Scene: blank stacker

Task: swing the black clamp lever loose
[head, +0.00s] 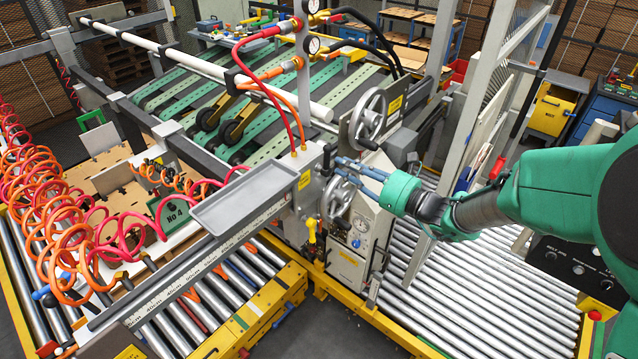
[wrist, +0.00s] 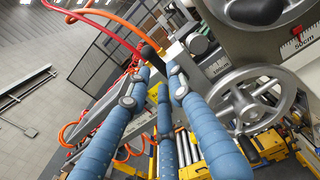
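The black clamp lever (wrist: 151,50) shows in the wrist view as a dark, tilted bar just beyond and between my fingertips. In the head view the lever (head: 327,156) is a small dark upright piece at the right end of the ruled rail, left of the fingertips. My gripper (head: 345,168) has blue wrapped fingers reaching left towards it. In the wrist view my gripper (wrist: 158,76) has its fingers spread apart, with a gap between the tips. The lever's lower part is partly hidden by the fingers. I cannot tell whether any finger touches it.
A spoked handwheel (wrist: 252,102) stands close right of the fingers; another handwheel (head: 368,118) is above. A grey tray (head: 244,196) lies left of the lever. Orange coiled hoses (head: 60,200) hang farther left. A roller conveyor (head: 470,290) runs below my arm.

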